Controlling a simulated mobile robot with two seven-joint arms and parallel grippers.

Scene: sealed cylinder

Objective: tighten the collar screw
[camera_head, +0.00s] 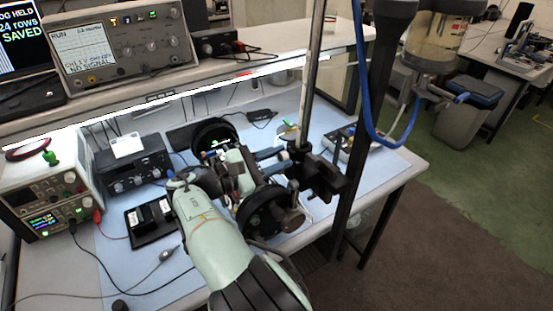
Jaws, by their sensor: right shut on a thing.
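My right arm, pale green and black, comes up from the bottom and bends toward this clamp. My right gripper (290,168) is at the left side of the collar, shut on what appears to be the collar screw. The screw is small and mostly hidden by the fingers and the clamp. How far it is screwed in cannot be told. A clear cylinder (437,42) with pale contents hangs at the upper right. My left gripper is not in view.
A second dark post (358,140) and a blue hose (366,118) stand right of the clamp. The blue-matted bench (185,287) holds a power supply (50,190) and a black instrument (135,170). An oscilloscope (120,45) sits on the shelf. Floor at right is open.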

